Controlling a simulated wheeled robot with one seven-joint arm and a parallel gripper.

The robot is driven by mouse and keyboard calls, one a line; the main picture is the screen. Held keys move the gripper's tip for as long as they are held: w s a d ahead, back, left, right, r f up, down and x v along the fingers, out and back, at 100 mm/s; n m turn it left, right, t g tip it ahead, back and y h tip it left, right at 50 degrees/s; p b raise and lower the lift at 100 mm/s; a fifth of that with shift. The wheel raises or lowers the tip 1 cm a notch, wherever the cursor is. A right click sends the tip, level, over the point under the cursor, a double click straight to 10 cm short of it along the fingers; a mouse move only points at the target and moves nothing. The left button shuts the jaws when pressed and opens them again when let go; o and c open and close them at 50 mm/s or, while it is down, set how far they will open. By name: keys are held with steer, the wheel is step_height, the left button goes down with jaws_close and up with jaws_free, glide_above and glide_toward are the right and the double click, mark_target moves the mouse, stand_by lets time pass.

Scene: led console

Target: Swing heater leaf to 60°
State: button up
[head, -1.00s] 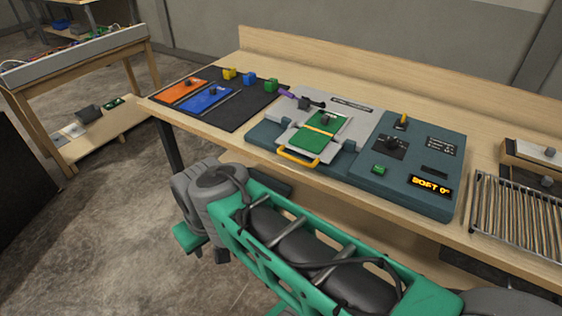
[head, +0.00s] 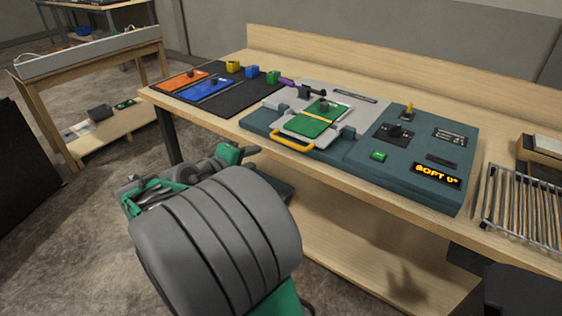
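The teal console (head: 375,170) stands on the wooden bench. On its left part is a pale plate, seemingly the heater leaf (head: 287,130), lying flat with a yellow handle (head: 292,141) at its front edge. A green board (head: 322,122) with a yellow stripe lies on it. A small dark clamp-like part with a purple end (head: 287,83) sits behind. The console's display (head: 437,175) glows orange; its blurred text seems to end in 0°. My arm is in front of the bench, apart from the handle. I cannot make out my gripper's fingers.
A black mat (head: 228,104) left of the console holds an orange tray (head: 180,81), a blue tray (head: 207,90) and small coloured blocks. A wire rack (head: 520,205) stands at the right. The console carries knobs and a green button (head: 379,156). The bench's front edge lies beyond my arm.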

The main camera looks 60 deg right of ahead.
mark_target(282, 142)
steer(key=s+d, duration=0.1)
steer(key=d, duration=0.2)
steer(key=s+d+g+h, duration=0.1)
steer(key=s+d, duration=0.1)
steer(key=d, duration=0.2)
steer(key=s+d+g, duration=0.1)
steer(key=d, duration=0.2)
steer(key=shift+s+d+r+h, duration=0.15)
steer(key=shift+s+r+h, duration=0.15)
steer(key=shift+h, duration=0.1)
steer(key=shift+c, duration=0.2)
jaws_close()
stand_by(0.5)
